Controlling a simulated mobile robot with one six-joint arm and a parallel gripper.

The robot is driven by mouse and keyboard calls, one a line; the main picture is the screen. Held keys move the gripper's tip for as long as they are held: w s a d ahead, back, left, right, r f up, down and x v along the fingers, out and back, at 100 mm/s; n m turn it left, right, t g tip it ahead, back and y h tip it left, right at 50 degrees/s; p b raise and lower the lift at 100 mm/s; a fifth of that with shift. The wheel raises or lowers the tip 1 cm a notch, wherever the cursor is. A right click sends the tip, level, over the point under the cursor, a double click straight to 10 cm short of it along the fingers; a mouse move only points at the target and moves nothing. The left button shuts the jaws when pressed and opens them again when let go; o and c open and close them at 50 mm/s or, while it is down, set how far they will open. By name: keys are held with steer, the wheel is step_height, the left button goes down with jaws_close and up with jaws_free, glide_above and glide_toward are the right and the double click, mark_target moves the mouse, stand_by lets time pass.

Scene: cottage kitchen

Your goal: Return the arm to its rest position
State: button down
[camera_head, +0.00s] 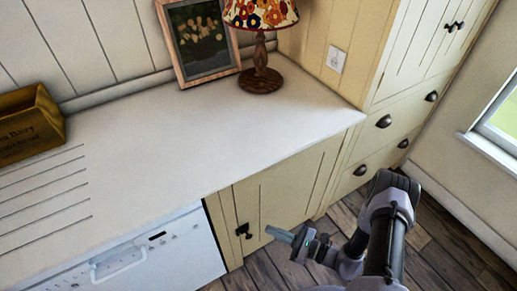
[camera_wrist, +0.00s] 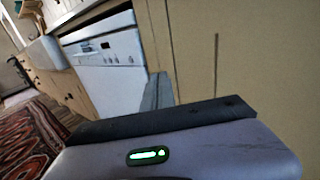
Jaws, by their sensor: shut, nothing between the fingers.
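My gripper (camera_head: 283,236) is at the lower middle of the head view, at the end of my bent arm. It is in front of the lower cupboard door (camera_head: 275,195), below the worktop's front edge, and its fingers point left. In the wrist view the fingers (camera_wrist: 157,92) are together and hold nothing. The cupboard front (camera_wrist: 255,60) fills the right of that view. I cannot tell whether the fingers touch the door.
The white worktop (camera_head: 225,125) carries a wooden crate (camera_head: 28,125), a framed picture (camera_head: 200,40) and a lamp (camera_head: 260,75). A white dishwasher (camera_head: 160,255) stands left of the cupboard. Wooden floor (camera_head: 430,235) is open at right. A patterned rug (camera_wrist: 30,140) lies at left.

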step_height(320, 180, up, 24)
steer(key=s+a+n+g+h, duration=0.2)
steer(key=a+n+g+h, duration=0.15)
steer(key=n+g, duration=0.85)
steer(key=s+d+r+n+t+h, duration=0.3)
steer(key=s+r+t+h, duration=0.1)
steer(key=r, duration=0.4)
steer(key=s+d+r+n+t+h, duration=0.3)
steer(key=s+r+n+t+h, duration=0.1)
steer(key=s+r+h, duration=0.2)
step_height(320, 180, up, 3)
steer(key=shift+s+f+t, duration=0.15)
steer(key=shift+s+t, duration=0.25)
steer(key=shift+s, duration=0.05)
steer(key=c, duration=2.1)
jaws_free()
